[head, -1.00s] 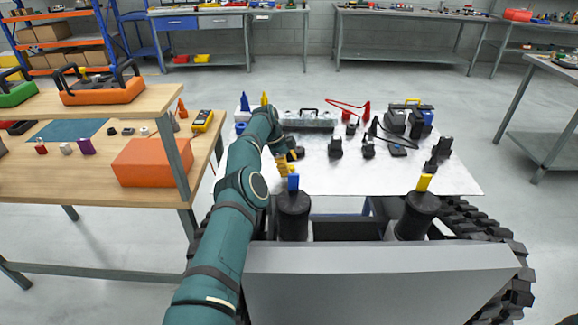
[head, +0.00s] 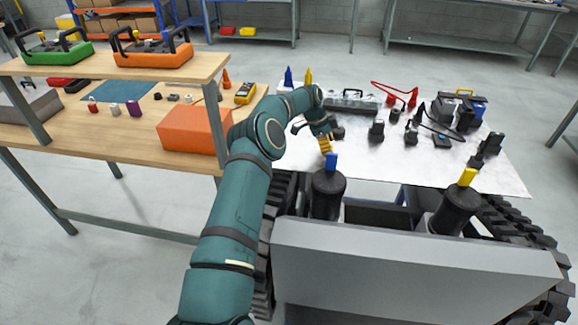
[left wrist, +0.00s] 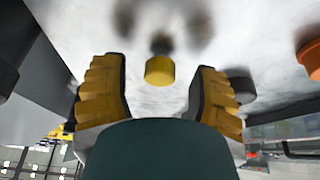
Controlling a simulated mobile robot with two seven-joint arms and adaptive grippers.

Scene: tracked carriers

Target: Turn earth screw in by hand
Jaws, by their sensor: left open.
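My left gripper (head: 326,144) has yellow fingers and hangs over the near left edge of the white table top (head: 410,168). It appears just above and behind a blue tab (head: 331,162) on a black post in the head view. In the left wrist view the gripper (left wrist: 162,95) is open. A short yellow round knob (left wrist: 159,70) shows between and beyond its fingers, apart from both. A blurred dark part adjoins the knob. I cannot tell for certain whether this is the earth screw. The right gripper is out of view.
A second black post with a yellow tab (head: 467,177) stands at the right of the grey tracked carrier (head: 420,265). Several black fittings and a red cable (head: 393,92) lie on the white table. An orange box (head: 194,128) sits on the wooden bench at left.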

